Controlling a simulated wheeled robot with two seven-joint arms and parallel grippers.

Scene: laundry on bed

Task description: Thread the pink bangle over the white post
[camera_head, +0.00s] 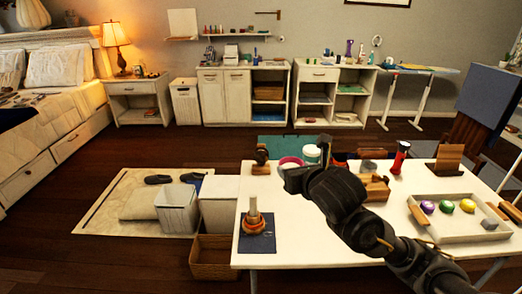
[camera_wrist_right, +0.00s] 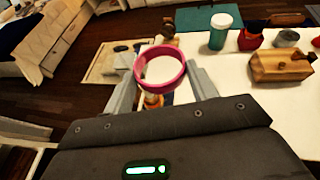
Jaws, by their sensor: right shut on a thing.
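My right gripper (camera_head: 306,170) is shut on the pink bangle (camera_head: 282,164), above the white table. In the right wrist view the bangle (camera_wrist_right: 139,73) sits between the two grey fingers, its opening facing the camera. The pale post (camera_head: 254,205) stands upright on a dark blue mat (camera_head: 246,241) at the table's front left, with orange and reddish rings around its base. The bangle is apart from the post, to its upper right in the head view. In the wrist view an orange part (camera_wrist_right: 152,101) shows just below the bangle; the post is mostly hidden. My left gripper is not in view.
A white and green jar (camera_wrist_right: 219,32), a wooden block (camera_wrist_right: 280,66) and a red object (camera_wrist_right: 250,39) stand nearby on the table. A tray (camera_head: 445,236) with colored balls is at right. A wicker basket (camera_head: 213,262) stands on the floor beside the table's left edge.

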